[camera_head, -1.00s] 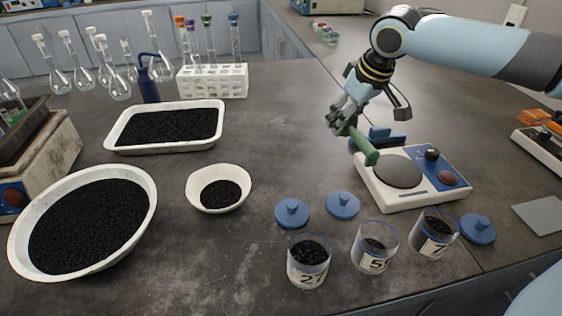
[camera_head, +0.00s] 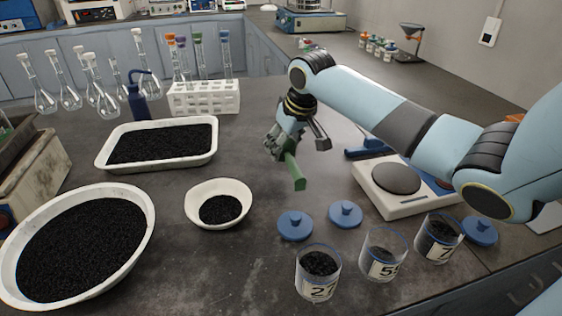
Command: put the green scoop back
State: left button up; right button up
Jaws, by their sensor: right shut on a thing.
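The green scoop (camera_head: 294,172) is in my right gripper (camera_head: 283,150), which is shut on it. The scoop points down and slightly right, over the bare bench between the white bowl and the balance. Its far end appears to be above the bench; the exact height is hard to tell. The fingers hide part of the scoop. My left gripper is not in view. A blue scoop-like thing (camera_head: 366,150) lies behind the balance, partly hidden by my right arm.
The balance (camera_head: 385,205) stands right of the scoop. Three labelled glass jars (camera_head: 318,277) and blue lids (camera_head: 295,226) stand in front. A white bowl (camera_head: 190,200), a tray (camera_head: 101,158) and a large basin (camera_head: 148,235) hold black grains. A white tube rack (camera_head: 204,97) stands behind.

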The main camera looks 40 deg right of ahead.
aim_at(281, 171)
jog(key=shift+w+a+f, duration=0.25)
jog(key=shift+w+f, duration=0.1)
jog(key=shift+f, duration=1.9)
jog(key=shift+f, duration=0.1)
jog(key=o, duration=1.3)
jog(key=p+v, duration=0.1)
jog(key=v, duration=1.1)
